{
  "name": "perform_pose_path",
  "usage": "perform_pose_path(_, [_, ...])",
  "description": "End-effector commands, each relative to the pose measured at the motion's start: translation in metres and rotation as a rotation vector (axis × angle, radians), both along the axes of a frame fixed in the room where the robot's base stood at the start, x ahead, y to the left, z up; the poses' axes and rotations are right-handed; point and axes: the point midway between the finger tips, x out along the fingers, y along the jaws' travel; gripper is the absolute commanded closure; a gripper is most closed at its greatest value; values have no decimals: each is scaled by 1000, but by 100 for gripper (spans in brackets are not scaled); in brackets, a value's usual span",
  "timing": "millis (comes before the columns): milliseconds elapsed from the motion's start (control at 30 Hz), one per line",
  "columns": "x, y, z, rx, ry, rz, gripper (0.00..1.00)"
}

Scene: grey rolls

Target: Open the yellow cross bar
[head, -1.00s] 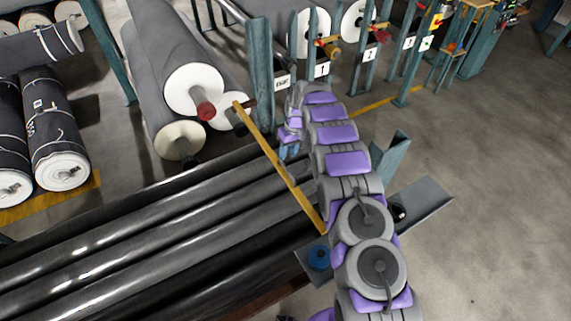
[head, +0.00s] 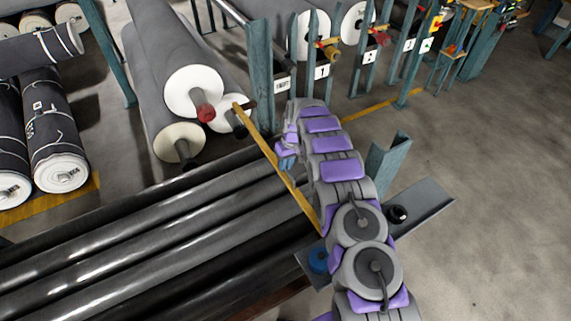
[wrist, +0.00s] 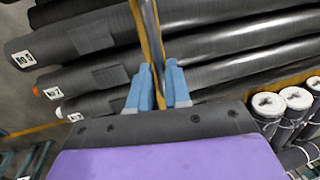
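The yellow cross bar (head: 265,145) slants across the front of the black rolls in the head view, from a dark pivot end near the white roll ends down to the blue-grey post at lower right. My gripper (head: 286,161) is close beside the bar's middle, with the arm to its right. In the wrist view, the blue fingers of my gripper (wrist: 158,72) are apart, and the bar (wrist: 150,30) runs down between them. I cannot tell whether the fingers touch it. The bar's lower end is partly hidden by my arm in the head view.
Black rolls (head: 150,240) lie on the rack behind the bar. A teal post (head: 259,75) and a row of numbered stands rise beyond. A flat grey plate (head: 425,205) sticks out at lower right. The concrete floor at right is clear.

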Motion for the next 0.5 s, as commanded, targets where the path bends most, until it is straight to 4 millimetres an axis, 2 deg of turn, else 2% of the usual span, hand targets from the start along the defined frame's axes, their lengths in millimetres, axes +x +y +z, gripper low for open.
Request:
perform_pose_path(33, [0,0,0,0,0,0,88])
perform_pose_path(167, [0,0,0,0,0,0,100])
perform_pose_path(500, [0,0,0,0,0,0,100])
